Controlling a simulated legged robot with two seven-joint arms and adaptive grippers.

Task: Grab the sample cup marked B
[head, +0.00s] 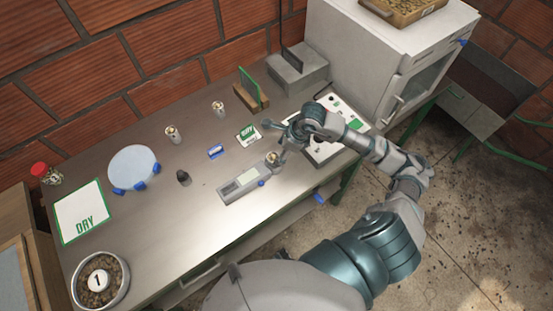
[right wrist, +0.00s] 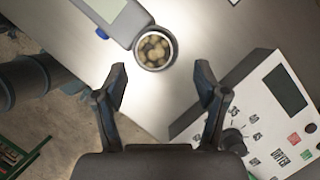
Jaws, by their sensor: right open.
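A small sample cup (head: 272,158) with pale beans stands at the right end of the grey scale. It also shows in the right wrist view (right wrist: 155,50), just beyond my fingertips. Two similar cups stand farther back on the table, one at left (head: 173,134) and one nearer the middle (head: 218,109). I cannot read a letter on any cup. My right gripper (head: 275,138) is open and empty, close to the cup by the scale; its fingers (right wrist: 161,72) are spread, with the cup ahead of the gap. My left gripper is not in view.
The scale (head: 240,185) with a display lies beside the cup. A white control panel (right wrist: 275,120) with knobs is close to my right finger. A white oven (head: 395,50) stands at right. A DRY mat (head: 82,212) and a bowl of beans (head: 100,280) are at left.

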